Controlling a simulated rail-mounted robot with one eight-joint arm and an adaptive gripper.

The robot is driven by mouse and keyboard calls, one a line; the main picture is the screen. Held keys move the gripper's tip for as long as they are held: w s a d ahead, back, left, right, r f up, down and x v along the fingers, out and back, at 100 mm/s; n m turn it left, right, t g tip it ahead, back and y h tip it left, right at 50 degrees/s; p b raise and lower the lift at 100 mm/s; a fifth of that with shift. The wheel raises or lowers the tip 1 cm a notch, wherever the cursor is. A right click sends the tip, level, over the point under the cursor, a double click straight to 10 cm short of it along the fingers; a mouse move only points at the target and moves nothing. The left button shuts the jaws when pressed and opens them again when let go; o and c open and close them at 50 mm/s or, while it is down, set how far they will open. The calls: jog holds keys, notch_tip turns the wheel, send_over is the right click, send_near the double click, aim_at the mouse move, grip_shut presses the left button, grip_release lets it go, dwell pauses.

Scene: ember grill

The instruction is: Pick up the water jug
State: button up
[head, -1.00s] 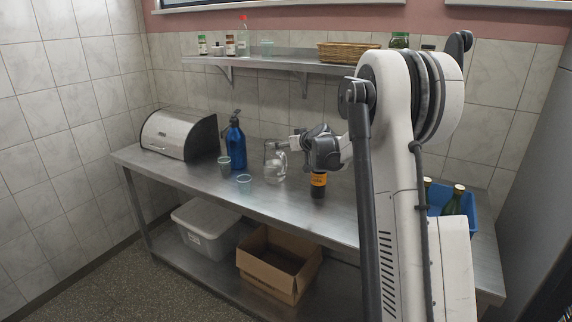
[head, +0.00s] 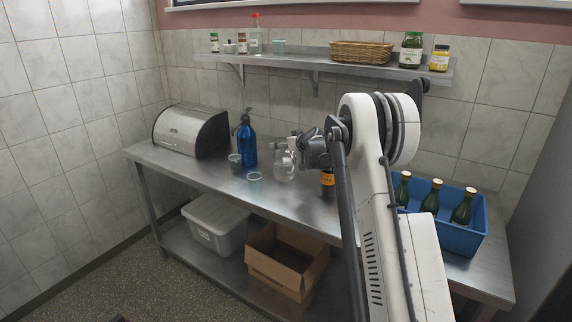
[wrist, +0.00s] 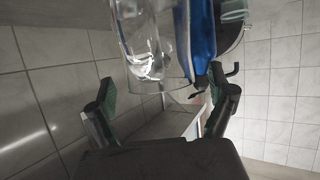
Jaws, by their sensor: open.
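The clear glass water jug (head: 284,168) stands upright on the steel table, between the blue siphon bottle and a dark bottle with an orange label. My gripper (head: 296,143) is at the jug's upper right side in the head view. In the wrist view the jug (wrist: 150,40) shows large and see-through at the top, ahead of and partly between the spread fingers of my gripper (wrist: 162,98). The fingers are open with nothing held. I cannot tell whether a finger touches the jug.
The blue siphon bottle (head: 244,145) and two glasses (head: 254,176) stand left of the jug. The orange-labelled bottle (head: 327,180) is close on the right, partly hidden by my arm. A blue crate (head: 462,238) with green bottles stands at the right. A shelf (head: 300,56) hangs above.

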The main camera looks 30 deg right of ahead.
jog(key=x, duration=0.3)
jog(key=shift+w+f, duration=0.15)
jog(key=c, duration=1.9)
jog(key=shift+c, duration=0.2)
